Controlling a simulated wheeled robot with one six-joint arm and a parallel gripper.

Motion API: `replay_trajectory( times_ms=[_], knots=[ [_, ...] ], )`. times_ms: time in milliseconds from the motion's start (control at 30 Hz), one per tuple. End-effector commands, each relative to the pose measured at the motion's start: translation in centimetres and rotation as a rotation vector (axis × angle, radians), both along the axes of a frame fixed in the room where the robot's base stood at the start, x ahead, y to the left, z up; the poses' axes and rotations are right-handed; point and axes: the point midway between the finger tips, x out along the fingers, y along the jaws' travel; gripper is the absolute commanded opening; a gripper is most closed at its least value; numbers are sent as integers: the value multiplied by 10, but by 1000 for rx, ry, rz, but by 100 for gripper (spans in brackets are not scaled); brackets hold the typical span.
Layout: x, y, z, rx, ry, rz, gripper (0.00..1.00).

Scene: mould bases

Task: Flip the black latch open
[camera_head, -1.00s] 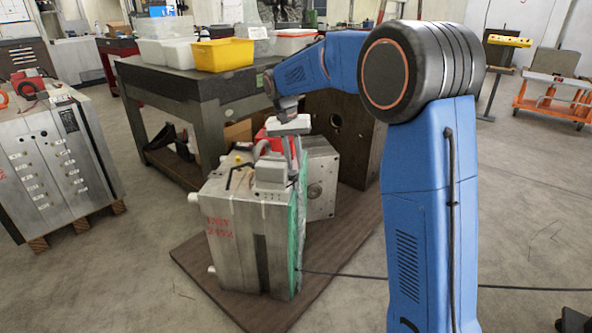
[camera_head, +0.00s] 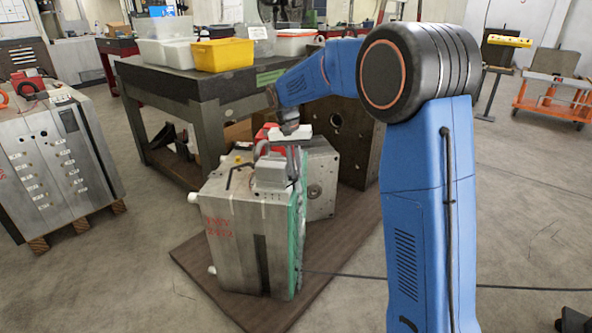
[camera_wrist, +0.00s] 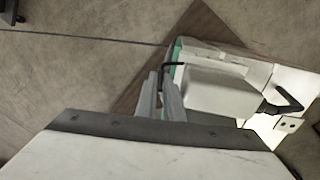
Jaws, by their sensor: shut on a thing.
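The steel mould base (camera_head: 235,245) stands on a brown board, with a green layer (camera_head: 299,230) along its right side. A grey block (camera_head: 271,173) sits on its top; it also shows in the wrist view (camera_wrist: 215,92). My gripper (camera_head: 297,176) points down at the top right edge of the mould base, beside the grey block. In the wrist view my gripper (camera_wrist: 160,82) has its fingers close together around the lower end of the black latch (camera_wrist: 176,64). The latch bends right beyond the fingertips. Its gripped end is mostly hidden by the fingers.
A second black handle (camera_wrist: 284,101) lies right of the grey block. Another mould block (camera_head: 322,185) stands close behind. A dark table (camera_head: 190,88) with a yellow bin (camera_head: 222,54) is at the back. Floor is free at the front left.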

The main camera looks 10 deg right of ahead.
Motion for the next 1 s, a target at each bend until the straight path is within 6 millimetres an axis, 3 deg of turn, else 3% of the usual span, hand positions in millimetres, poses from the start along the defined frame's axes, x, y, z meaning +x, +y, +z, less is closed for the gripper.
replay_trajectory(
  times_ms=[267,1000],
  knots=[
    [-3,-7,-2,87,-39,-4,0],
    [-13,-31,-30,575,-255,-5,0]
  ],
)
